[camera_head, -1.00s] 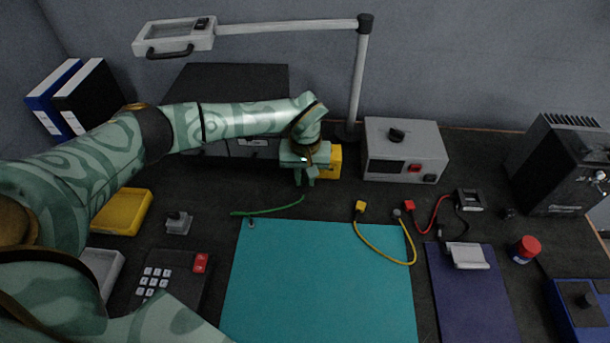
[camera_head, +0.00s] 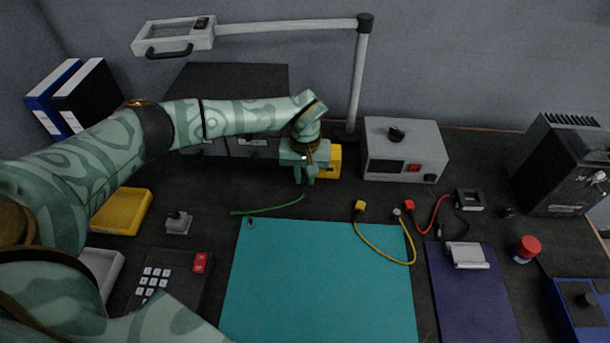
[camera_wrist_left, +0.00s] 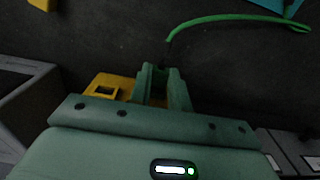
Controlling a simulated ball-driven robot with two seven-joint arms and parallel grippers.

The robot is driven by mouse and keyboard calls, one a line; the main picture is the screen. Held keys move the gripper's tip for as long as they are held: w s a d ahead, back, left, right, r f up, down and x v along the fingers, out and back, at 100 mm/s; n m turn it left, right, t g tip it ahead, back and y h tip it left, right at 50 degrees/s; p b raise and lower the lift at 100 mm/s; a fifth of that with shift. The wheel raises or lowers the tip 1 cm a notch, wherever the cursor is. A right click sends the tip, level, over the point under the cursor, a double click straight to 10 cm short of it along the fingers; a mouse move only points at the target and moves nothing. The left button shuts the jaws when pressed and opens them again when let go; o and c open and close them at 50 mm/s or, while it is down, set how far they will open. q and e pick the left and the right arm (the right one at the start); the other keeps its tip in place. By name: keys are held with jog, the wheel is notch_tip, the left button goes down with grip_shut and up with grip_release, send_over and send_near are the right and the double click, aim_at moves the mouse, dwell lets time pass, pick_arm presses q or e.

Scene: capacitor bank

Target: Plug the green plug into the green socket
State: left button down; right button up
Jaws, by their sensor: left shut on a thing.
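My left gripper (camera_head: 304,179) is low over the dark bench, left of the grey box. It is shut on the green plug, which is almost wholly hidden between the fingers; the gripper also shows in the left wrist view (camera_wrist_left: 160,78). A green cable (camera_head: 268,211) runs from just below the fingertips to the left along the bench. The cable also shows in the left wrist view (camera_wrist_left: 235,17), curving away from the fingertips. I cannot make out a green socket in either view. My right gripper is not in view.
A yellow block (camera_head: 335,161) with a square opening (camera_wrist_left: 105,91) stands right beside the gripper. The grey box (camera_head: 404,150) and lamp post (camera_head: 358,80) are to the right. A yellow cable (camera_head: 375,252) lies across the teal mat (camera_head: 315,290). A keypad (camera_head: 160,280) sits front left.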

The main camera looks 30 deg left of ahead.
pick_arm(q)
jog(key=shift+w+a, duration=0.15)
jog(key=shift+w, duration=0.2)
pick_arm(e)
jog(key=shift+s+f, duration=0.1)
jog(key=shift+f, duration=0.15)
pick_arm(q)
jog(key=c, duration=1.2)
grip_release()
jog(key=shift+c, duration=0.2)
notch_tip(320, 180, up, 16)
jog(key=p, duration=0.4)
jog(key=shift+r+p, duration=0.15)
jog(key=shift+p, duration=0.15)
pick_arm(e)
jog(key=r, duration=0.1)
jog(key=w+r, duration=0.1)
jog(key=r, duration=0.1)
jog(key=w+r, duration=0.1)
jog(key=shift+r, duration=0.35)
